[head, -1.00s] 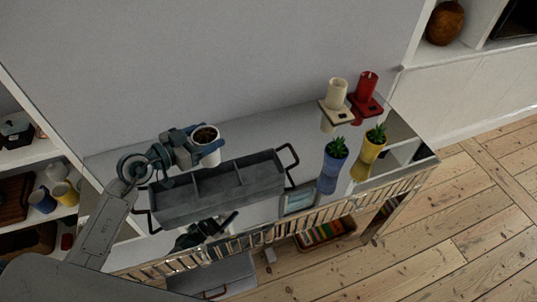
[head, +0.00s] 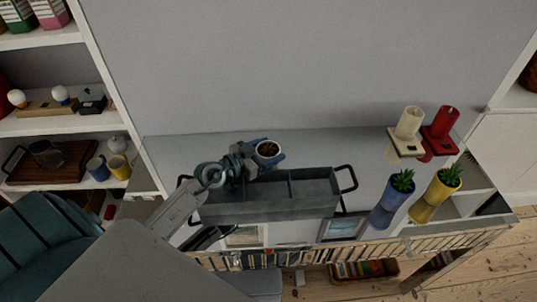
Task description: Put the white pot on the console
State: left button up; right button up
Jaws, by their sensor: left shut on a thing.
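The console (head: 325,146) has a reflective top and stands against the grey wall. My right gripper is not in view.
The grey divided tray (head: 315,187) with dark handles stands just in front of the pot. A blue potted plant (head: 388,207), a yellow potted plant (head: 433,199), a cream candle (head: 409,124) and a red candle (head: 444,123) stand to the right. Console top between pot and candles is clear.

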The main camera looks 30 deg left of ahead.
pick_arm(q)
jog(key=o, duration=1.2)
jog(key=shift+p+v, duration=0.45)
jog(key=shift+v, duration=3.3)
jog(key=shift+r, duration=0.1)
